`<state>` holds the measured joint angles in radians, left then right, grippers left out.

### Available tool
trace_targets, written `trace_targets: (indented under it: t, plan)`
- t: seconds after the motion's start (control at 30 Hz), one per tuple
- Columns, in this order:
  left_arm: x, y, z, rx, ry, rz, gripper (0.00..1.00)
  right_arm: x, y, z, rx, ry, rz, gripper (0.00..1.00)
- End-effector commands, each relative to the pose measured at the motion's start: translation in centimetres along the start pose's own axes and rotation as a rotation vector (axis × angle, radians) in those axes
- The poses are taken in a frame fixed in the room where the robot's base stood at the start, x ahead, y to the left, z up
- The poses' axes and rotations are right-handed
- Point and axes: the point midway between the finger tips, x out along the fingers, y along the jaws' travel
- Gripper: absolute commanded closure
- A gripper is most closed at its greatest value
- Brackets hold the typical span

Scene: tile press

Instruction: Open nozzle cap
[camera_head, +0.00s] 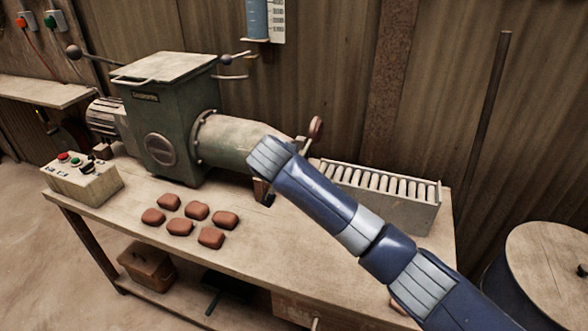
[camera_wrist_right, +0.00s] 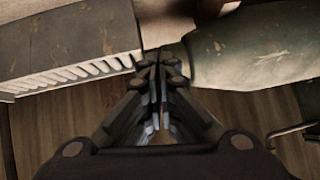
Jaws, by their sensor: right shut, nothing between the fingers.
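The green press (camera_head: 160,130) stands on the bench, and its barrel (camera_head: 228,138) points right. It also shows in the right wrist view (camera_wrist_right: 250,50). In the head view my right forearm covers the nozzle end, so the cap is hidden there. A lever with a red-brown knob (camera_head: 316,127) sticks up just behind my arm. In the right wrist view my right gripper (camera_wrist_right: 159,60) is shut and empty, with its fingertips by the narrow end of the barrel. I cannot tell whether they touch it or whether the cap is open. My left gripper is not in view.
A roller tray (camera_head: 385,208) stands right of the nozzle, and its rollers show at left in the right wrist view (camera_wrist_right: 70,75). Several clay pieces (camera_head: 180,226) lie on the bench (camera_head: 140,235) in front of the press. A control box (camera_head: 82,180) sits at the left end.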

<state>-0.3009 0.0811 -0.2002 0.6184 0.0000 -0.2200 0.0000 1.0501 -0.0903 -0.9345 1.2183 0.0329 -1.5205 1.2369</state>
Motion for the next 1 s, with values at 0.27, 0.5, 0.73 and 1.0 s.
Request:
trace_targets:
  t: [0.27, 0.5, 0.73, 1.0]
  plan:
    - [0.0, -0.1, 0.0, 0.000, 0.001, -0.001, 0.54, -2.6, -0.2, 0.0, 0.001, 0.000, -0.006, 1.00]
    - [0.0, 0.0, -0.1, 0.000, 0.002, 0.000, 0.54, -7.9, -0.2, 0.0, 0.001, 0.000, -0.006, 1.00]
    - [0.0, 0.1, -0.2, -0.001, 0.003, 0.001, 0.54, -11.2, -0.1, 0.0, 0.001, 0.000, -0.002, 1.00]
    - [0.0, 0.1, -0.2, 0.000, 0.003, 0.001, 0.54, -10.1, 1.8, 3.7, -0.036, -0.092, -0.029, 1.00]
